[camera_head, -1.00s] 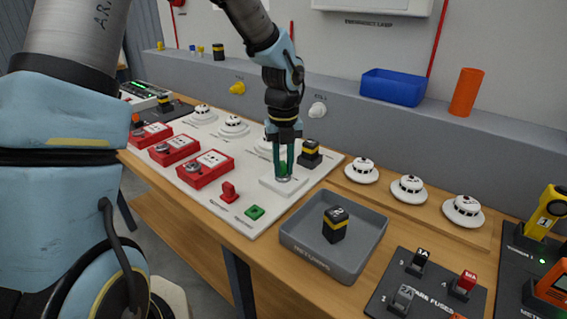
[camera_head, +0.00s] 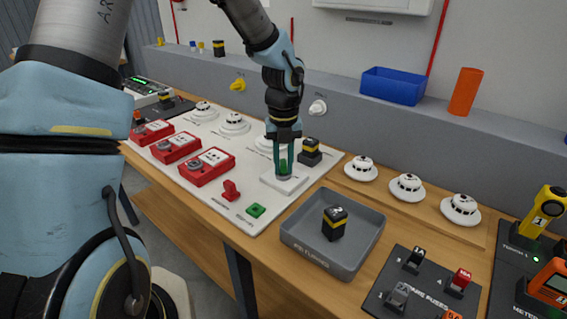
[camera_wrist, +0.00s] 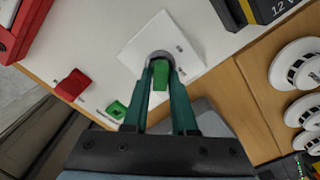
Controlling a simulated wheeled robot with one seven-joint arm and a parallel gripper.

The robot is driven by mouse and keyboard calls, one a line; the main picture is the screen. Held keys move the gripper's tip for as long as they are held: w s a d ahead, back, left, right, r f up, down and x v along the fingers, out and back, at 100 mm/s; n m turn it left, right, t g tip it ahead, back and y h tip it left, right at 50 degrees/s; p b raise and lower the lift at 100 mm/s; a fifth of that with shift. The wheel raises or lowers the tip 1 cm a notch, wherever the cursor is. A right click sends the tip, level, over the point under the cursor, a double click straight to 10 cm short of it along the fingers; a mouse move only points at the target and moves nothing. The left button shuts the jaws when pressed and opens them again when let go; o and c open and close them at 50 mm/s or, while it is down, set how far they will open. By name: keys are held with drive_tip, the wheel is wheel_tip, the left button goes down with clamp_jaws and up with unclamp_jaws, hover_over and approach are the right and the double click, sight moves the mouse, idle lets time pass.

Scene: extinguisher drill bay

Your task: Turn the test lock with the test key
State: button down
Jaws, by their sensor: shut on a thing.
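The green test key (camera_wrist: 161,74) stands in the round grey test lock (camera_wrist: 160,56) on a square white plate (camera_wrist: 133,52). My gripper (camera_wrist: 162,80) is shut on the key's handle, one dark green finger on each side. In the wrist view the plate lies tilted relative to my fingers. In the head view my gripper (camera_head: 284,170) points straight down over the white plate (camera_head: 273,183). The key's lower part is hidden inside the lock.
A red switch (camera_head: 231,190) and a small green block (camera_head: 256,210) stand in front of the plate. A yellow-black block (camera_head: 311,152) stands close behind. Red call points (camera_head: 207,166) lie left. The grey returns tray (camera_head: 296,243) holds another block.

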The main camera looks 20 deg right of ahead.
drive_tip(key=shift+r+m+p, duration=0.1)
drive_tip(key=shift+m+p, duration=1.7)
drive_tip(key=shift+p, duration=0.3)
drive_tip(key=shift+w+a+m+p, duration=0.1)
drive_tip(key=shift+m+p, duration=1.6)
drive_tip(key=shift+p, duration=0.25)
drive_tip(key=shift+c, duration=1.6)
unclamp_jaws()
drive_tip(key=shift+r, duration=3.45)
